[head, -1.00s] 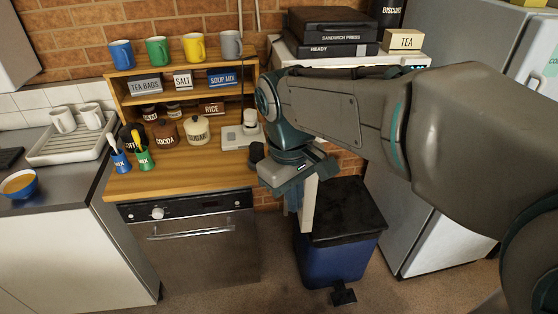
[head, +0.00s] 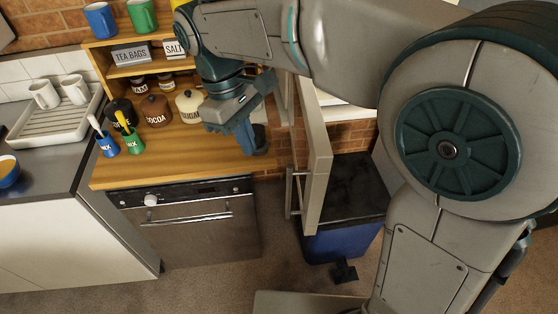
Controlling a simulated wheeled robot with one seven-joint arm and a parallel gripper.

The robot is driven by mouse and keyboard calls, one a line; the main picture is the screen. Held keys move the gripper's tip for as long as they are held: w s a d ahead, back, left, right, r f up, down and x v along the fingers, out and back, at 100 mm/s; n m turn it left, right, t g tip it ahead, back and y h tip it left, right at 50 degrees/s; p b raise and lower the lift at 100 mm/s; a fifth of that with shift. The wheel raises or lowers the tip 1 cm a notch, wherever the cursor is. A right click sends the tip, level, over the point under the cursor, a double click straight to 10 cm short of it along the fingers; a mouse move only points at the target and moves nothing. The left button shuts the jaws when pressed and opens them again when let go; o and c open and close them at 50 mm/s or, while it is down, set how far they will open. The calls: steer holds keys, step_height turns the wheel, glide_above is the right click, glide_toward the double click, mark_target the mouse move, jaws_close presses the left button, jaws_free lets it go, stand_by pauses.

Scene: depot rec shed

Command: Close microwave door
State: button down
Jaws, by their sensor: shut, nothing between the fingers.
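The microwave door (head: 319,170) stands wide open in the head view, a tall beige panel jutting out toward me. Its metal handle (head: 291,193) is on its left side. A pale strip of the microwave body (head: 345,112) shows behind it; the rest is hidden by my arm. My gripper (head: 247,146) points down, left of the door, over the right end of the wooden counter. Its blue fingers are shut and empty, apart from the door. They appear close to a small dark container (head: 260,137); whether they touch it I cannot tell.
A blue bin with a black lid (head: 357,190) stands below and behind the door. A wooden counter (head: 170,165) holds canisters (head: 156,111) and cups of utensils (head: 132,142). Below it is an oven (head: 195,225). Floor in front of the oven is clear.

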steer(key=s+d+f+p, duration=0.1)
steer(key=s+d+f, duration=0.1)
steer(key=d+f, duration=0.4)
steer(key=shift+a+p+x, duration=0.4)
steer(key=shift+x, duration=1.4)
steer(key=shift+s, duration=0.1)
